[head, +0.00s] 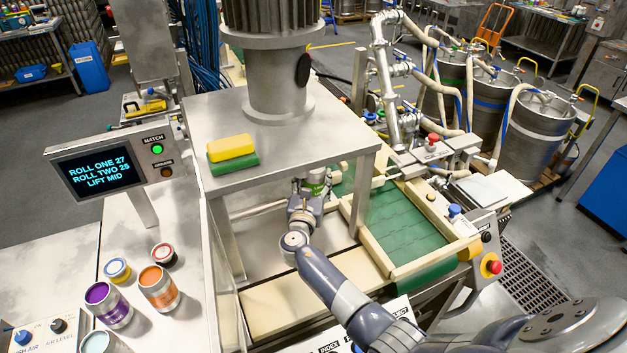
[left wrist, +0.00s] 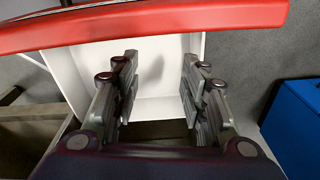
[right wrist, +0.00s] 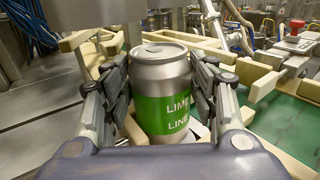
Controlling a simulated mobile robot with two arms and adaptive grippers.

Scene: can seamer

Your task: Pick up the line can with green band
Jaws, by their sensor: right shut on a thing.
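The silver can with a green band (right wrist: 163,110), lettered "LIME LINE", stands upright between the fingers of my right gripper (right wrist: 160,92) in the right wrist view. The finger pads press on both sides of the can, so the gripper is shut on it. In the head view, my right gripper (head: 313,192) is under the edge of the steel machine table, and only a bit of the can's green shows there. My left gripper (left wrist: 158,85) is open and empty in the left wrist view, above a white bin; it does not show in the head view.
The machine table (head: 270,140) overhangs the can and carries yellow and green sponges (head: 232,155). A green conveyor (head: 405,225) with cream rails runs at right. Several other cans, one orange (head: 158,288), stand at left by a display (head: 97,172). A red bar (left wrist: 150,22) crosses near my left gripper.

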